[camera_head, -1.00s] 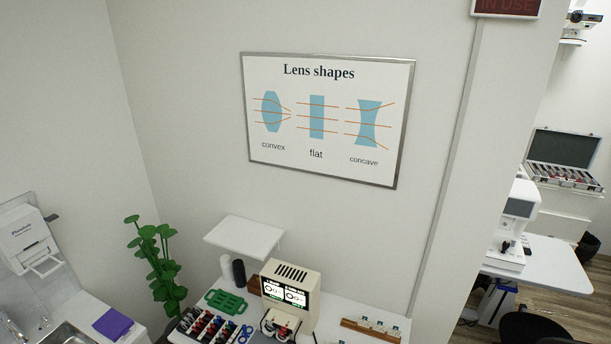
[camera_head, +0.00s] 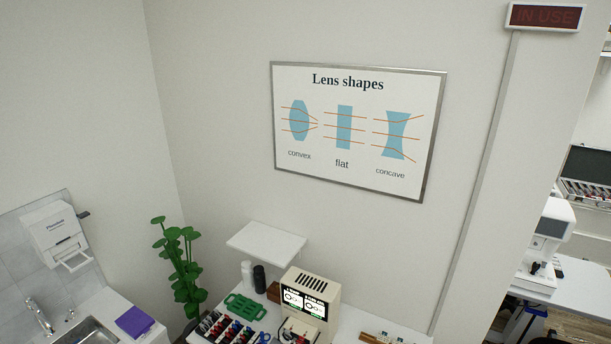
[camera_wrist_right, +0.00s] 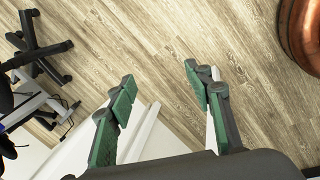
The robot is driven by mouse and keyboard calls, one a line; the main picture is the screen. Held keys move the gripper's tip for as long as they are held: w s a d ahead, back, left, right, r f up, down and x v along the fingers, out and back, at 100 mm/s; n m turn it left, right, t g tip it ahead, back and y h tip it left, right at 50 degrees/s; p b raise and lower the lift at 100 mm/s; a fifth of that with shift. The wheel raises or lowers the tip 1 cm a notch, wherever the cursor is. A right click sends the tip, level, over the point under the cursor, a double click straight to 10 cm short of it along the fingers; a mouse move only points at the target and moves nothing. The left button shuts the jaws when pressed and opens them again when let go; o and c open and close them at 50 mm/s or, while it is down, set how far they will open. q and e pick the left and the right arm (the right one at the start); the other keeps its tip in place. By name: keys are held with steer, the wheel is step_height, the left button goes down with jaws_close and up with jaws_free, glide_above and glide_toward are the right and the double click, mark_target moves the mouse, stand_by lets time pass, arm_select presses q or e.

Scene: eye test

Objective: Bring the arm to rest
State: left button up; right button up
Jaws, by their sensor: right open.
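My right gripper (camera_wrist_right: 160,88) shows in the right wrist view with its two green-padded fingers spread apart. It is open, and nothing is between the fingers. Wooden floor lies beyond the fingertips, with a white edge just behind and between them. The right gripper is not in the head view. My left gripper is in neither view.
In the head view a counter holds a beige device (camera_head: 311,300), a green tray (camera_head: 245,307) and racks of lenses. A sink (camera_head: 88,335) is at lower left and a plant (camera_head: 182,270) beside it. In the wrist view a chair base (camera_wrist_right: 38,48) and a copper-coloured round object (camera_wrist_right: 302,35) flank the floor (camera_wrist_right: 165,40).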

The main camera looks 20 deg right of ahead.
steer(key=a+f+m+y, duration=0.1)
steer(key=a+f+y, duration=0.15)
steer(key=a, duration=1.05)
steer(key=a+f+y, duration=0.1)
steer(key=a+f, duration=0.3)
steer(key=a, duration=0.8)
arm_select(q)
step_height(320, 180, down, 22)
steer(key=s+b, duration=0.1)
steer(key=b, duration=2)
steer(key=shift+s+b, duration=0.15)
steer(key=shift+b, duration=0.25)
arm_select(e)
step_height(320, 180, down, 21)
steer(key=shift+s, duration=0.35)
steer(key=shift+d+h, duration=0.1)
steer(key=shift+h, duration=0.15)
steer(key=shift+c, duration=0.2)
